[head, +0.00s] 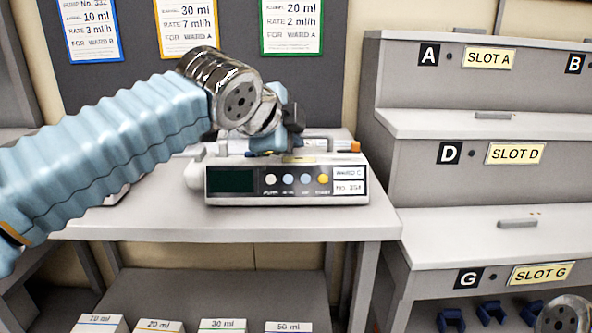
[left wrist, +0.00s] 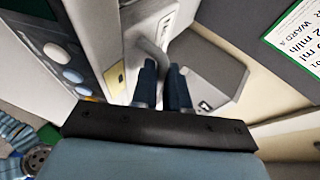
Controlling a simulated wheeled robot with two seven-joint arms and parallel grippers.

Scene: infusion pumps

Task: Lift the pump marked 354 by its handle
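The pump marked 354 (head: 220,197) is a white box with a dark screen, several round buttons and labels reading WARD C and NO 354. It sits upright on the grey table, near its front right part. My left gripper (head: 287,132) reaches over its top from the left. In the left wrist view, the two dark blue fingers (left wrist: 165,88) stand close together with the pump's light grey handle (left wrist: 160,55) between them, and look shut on it. The pump's buttons (left wrist: 72,75) show at the left there.
Another pale device with an orange end (head: 355,147) lies behind the pump. A stepped grey shelf (head: 415,122) with slots A, D and G stands at the right. Labelled boxes (head: 222,325) are below the table (head: 300,222). Order cards (head: 291,27) hang behind.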

